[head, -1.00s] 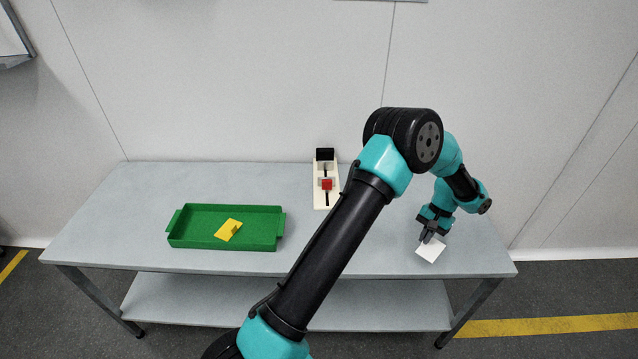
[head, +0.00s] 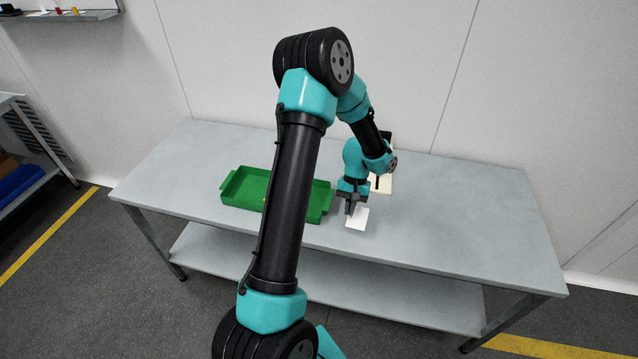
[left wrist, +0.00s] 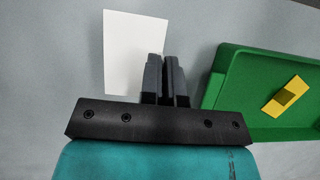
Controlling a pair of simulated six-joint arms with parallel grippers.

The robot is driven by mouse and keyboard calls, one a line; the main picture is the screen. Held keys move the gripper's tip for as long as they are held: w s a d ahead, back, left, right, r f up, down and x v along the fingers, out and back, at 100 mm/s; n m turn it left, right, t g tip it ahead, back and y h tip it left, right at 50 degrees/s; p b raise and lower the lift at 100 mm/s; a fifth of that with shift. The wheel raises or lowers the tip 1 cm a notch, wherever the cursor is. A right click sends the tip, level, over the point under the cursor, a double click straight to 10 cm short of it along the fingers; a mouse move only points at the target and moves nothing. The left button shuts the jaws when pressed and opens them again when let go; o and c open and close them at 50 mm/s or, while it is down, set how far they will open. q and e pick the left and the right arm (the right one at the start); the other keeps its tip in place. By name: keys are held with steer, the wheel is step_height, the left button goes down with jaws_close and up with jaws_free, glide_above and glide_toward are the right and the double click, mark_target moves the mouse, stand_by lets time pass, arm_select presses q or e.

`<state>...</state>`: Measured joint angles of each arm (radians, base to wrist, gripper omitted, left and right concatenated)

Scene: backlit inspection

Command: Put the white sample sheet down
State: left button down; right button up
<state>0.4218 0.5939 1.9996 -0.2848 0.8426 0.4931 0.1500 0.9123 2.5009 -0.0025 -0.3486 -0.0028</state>
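The white sample sheet (head: 358,218) is at my left gripper's fingertips (head: 350,208), in front of the right end of the green tray. In the left wrist view the sheet (left wrist: 132,48) reaches out to the left of the fingers (left wrist: 166,60), which are nearly together with its edge at them. The gripper appears shut on that edge. I cannot tell the height of the sheet over the table (head: 450,215). My right gripper is not in view.
The green tray (head: 318,205) is left of the gripper; in the left wrist view a yellow piece (left wrist: 287,95) lies in it. A white fixture (head: 386,184) stands behind my arm, partly hidden. The table's right half is clear.

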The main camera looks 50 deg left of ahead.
arm_select(q)
steer(key=shift+s+a+r+n, duration=0.1)
steer(key=shift+s+a+n, duration=0.2)
steer(key=shift+s, duration=0.35)
steer(key=shift+s+a+n, duration=0.1)
steer(key=shift+s+a, duration=0.3)
steer(key=shift+s, duration=0.2)
steer(key=w+a, duration=0.3)
steer(key=a, duration=0.1)
steer(key=w+a+f, duration=0.1)
steer(key=w+a, duration=0.6)
steer(key=a, duration=0.1)
steer(key=shift+w+a+f, duration=0.1)
steer(key=shift+w+f, duration=0.1)
steer(key=shift+f, duration=0.05)
steer(key=shift+f, duration=1.75)
steer(key=shift+f, duration=0.15)
steer(key=c, duration=1.3)
jaws_free()
steer(key=shift+c, duration=0.2)
